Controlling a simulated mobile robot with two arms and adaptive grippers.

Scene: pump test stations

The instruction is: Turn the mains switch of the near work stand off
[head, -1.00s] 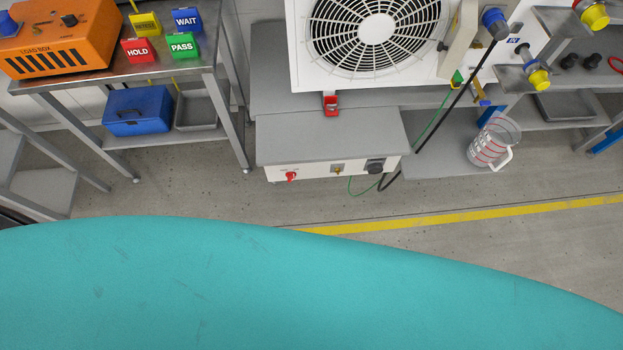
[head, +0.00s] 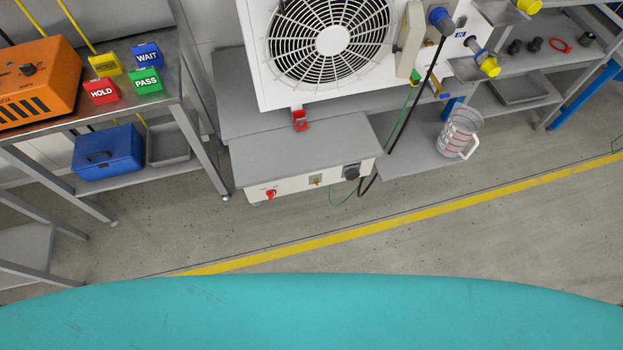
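The near work stand (head: 300,146) is a grey bench with a white front panel below its top. A red switch (head: 270,194) sits at the left of that panel. A brass-coloured fitting (head: 317,180) is in the middle and a black round socket or plug (head: 351,172) is at the right. The red switch's exact setting is too small to read. A white unit with a fan (head: 332,42) stands on the stand, with a red clamp-like part (head: 300,119) at its lower edge. Neither of my grippers is in view.
A metal table at left holds an orange load box (head: 35,78) and coloured signs (head: 146,80); a blue case (head: 108,152) is on its lower shelf. A measuring jug (head: 460,133) stands right. Black and green cables hang beside the stand. Floor with a yellow line (head: 400,222) lies clear in front.

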